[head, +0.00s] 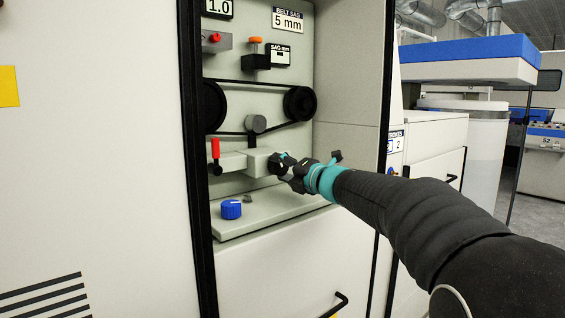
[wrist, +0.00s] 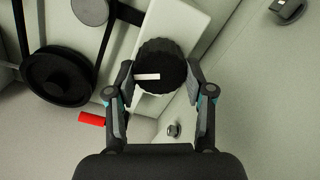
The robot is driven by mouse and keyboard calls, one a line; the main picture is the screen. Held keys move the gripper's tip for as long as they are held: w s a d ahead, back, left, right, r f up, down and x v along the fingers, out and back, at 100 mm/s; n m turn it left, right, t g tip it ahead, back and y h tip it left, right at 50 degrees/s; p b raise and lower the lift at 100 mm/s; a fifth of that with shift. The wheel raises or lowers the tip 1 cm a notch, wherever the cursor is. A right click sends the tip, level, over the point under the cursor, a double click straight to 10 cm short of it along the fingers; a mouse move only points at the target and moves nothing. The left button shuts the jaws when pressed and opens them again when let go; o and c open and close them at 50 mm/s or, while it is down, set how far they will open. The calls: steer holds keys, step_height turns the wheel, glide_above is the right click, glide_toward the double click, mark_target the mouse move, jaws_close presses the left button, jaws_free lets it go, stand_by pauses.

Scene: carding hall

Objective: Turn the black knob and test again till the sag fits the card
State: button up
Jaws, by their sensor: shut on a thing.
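The black knob (wrist: 160,62) has a white mark and sits on the end of a pale block (head: 262,158). My gripper (head: 281,165) is shut on the knob; in the wrist view its fingers (wrist: 160,85) hold it from both sides. The belt (head: 258,83) runs around two black pulleys, the right one (head: 300,103) fully in view, with a grey roller (head: 255,124) at its lower run. The card (head: 287,20) reads "BELT SAG 5 mm". The sag gauge (head: 279,55) has an orange button on its left; its reading is too small to make out.
A red-handled lever (head: 215,150) stands left of the block. A blue knob (head: 231,209) sits on the ledge below. A red button (head: 214,38) is at upper left. The cabinet's dark door frame (head: 197,180) edges the opening on the left.

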steer(key=m, duration=0.4)
steer(key=shift+r+m, duration=0.1)
steer(key=shift+m, duration=0.3)
stand_by(0.4)
steer(key=o, duration=1.2)
steer(key=shift+c, duration=0.2)
steer(key=v, duration=1.2)
